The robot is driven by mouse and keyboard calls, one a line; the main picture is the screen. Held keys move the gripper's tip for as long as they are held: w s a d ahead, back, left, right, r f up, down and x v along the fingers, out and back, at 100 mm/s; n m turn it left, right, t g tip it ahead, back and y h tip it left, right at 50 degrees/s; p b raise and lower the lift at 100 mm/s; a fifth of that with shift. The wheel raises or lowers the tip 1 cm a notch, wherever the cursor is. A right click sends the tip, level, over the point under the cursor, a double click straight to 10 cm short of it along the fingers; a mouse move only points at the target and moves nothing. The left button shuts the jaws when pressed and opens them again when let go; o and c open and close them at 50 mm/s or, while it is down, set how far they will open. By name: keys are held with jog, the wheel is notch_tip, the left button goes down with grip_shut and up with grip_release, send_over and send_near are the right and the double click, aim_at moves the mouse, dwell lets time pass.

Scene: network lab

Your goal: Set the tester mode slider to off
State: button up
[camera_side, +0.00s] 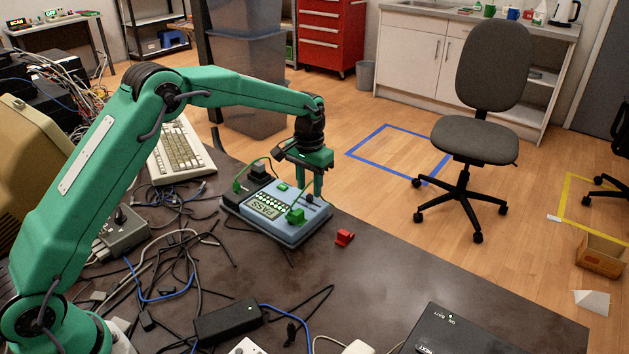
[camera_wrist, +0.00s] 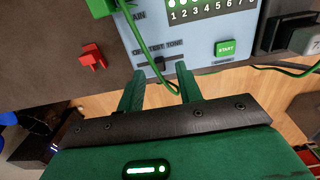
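The tester (camera_side: 255,210) is a light blue box with a dark base, lying near the table's far edge. Its screen reads PASS in the side view. In the wrist view its panel (camera_wrist: 200,45) carries a mode label reading OFF, TEST, TONE. The dark mode slider (camera_wrist: 159,62) sits below that label, roughly under TEST; its exact setting is hard to tell. Contact cannot be told.
A green plug (camera_side: 295,215) with a cable stands on the tester, near my fingers. A green START button (camera_wrist: 227,48) is right of the slider. A red clip-like piece (camera_side: 344,238) lies beside the tester. Tangled cables (camera_side: 165,260) cover the table's left.

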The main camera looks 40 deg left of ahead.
aim_at(310, 198)
jog(key=shift+f, duration=1.25)
grip_shut()
